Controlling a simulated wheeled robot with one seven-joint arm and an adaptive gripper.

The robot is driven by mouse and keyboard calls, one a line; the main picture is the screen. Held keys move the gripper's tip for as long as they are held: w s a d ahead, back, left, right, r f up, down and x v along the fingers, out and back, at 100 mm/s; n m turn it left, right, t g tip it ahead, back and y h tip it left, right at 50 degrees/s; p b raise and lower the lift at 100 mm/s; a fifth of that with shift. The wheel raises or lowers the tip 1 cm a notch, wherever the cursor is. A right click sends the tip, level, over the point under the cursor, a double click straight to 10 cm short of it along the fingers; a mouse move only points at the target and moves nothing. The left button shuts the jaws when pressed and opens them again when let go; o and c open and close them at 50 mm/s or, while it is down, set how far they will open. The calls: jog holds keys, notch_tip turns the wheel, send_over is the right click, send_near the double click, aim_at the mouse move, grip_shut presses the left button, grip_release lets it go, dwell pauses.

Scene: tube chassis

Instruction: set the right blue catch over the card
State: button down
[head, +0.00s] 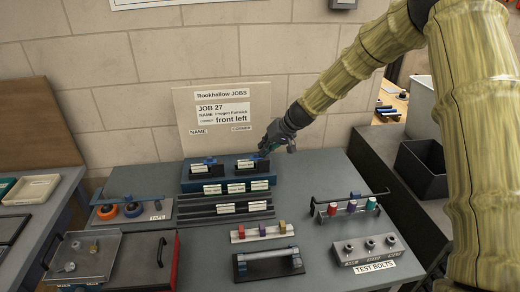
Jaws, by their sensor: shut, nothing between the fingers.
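A blue chassis (190,186) stands on the grey table below the job board. Two dark cards, a left card (200,170) and a right card (243,166), sit side by side in it. A small blue catch (209,161) shows at the left card's top. The right blue catch (258,156) shows at the right card's upper right end, small and close to my fingertips. My gripper (266,149) is shut and empty, at that right end. Whether it touches the catch, and how far the catch lies over the card, I cannot tell.
A rack with labelled cards (225,209) lies in front of the chassis. A barred stand (347,209) is at right. The job board (222,116) rises close behind.

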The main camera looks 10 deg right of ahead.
jog(key=s+d+r+b, duration=0.3)
jog(key=s+d+r, duration=0.1)
jog(key=d+r, duration=0.4)
jog(key=shift+s+d, duration=0.25)
dwell(0.6)
dwell(0.4)
